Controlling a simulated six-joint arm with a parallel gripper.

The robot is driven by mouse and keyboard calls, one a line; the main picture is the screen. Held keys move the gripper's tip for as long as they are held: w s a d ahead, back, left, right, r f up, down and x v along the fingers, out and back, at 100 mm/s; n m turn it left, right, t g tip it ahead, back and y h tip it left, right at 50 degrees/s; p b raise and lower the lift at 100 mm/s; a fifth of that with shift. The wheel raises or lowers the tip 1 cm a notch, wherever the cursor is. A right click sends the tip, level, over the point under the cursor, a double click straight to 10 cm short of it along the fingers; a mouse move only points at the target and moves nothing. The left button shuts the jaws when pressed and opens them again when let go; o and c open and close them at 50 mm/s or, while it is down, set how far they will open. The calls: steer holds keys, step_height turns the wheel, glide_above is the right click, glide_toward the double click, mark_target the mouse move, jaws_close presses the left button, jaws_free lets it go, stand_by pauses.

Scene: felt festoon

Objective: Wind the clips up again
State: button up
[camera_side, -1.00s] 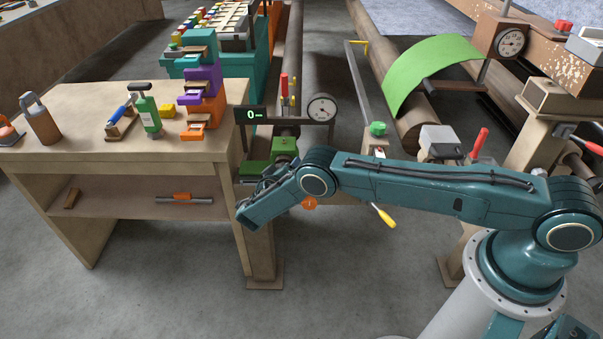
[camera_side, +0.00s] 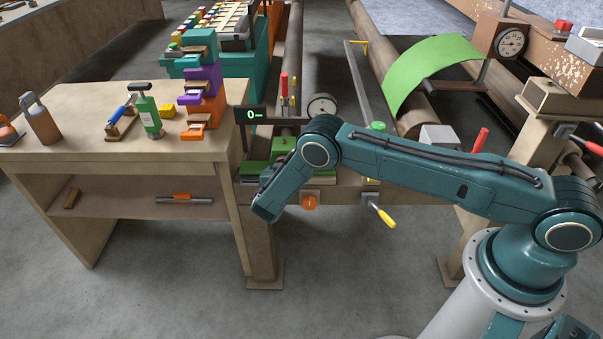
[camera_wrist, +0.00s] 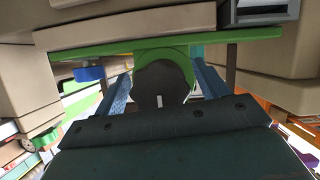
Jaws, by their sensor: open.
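In the wrist view, the two blue fingers of my gripper (camera_wrist: 160,78) are apart, one on each side of a dark round piece (camera_wrist: 157,76). A green curved part (camera_wrist: 182,54) rims that piece, below a green bar (camera_wrist: 255,34). I cannot tell whether the fingers touch anything. In the side view, my wrist hangs in front of a green block (camera_side: 284,145) on the machine's near beam, and my fingers are hidden there. No thing stands out clearly as the clips. A small display (camera_side: 251,114) reads 0.
An orange knob (camera_side: 309,202) and a yellow-handled tool (camera_side: 382,214) are on the beam front, right of my wrist. A wooden bench (camera_side: 60,150) with tools and coloured blocks stands left. The floor in front is clear.

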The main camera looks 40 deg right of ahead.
steer(key=shift+s+a+r, duration=0.15)
steer(key=shift+a, duration=0.1)
steer(key=v, duration=1.3)
steer(key=shift+r, duration=0.2)
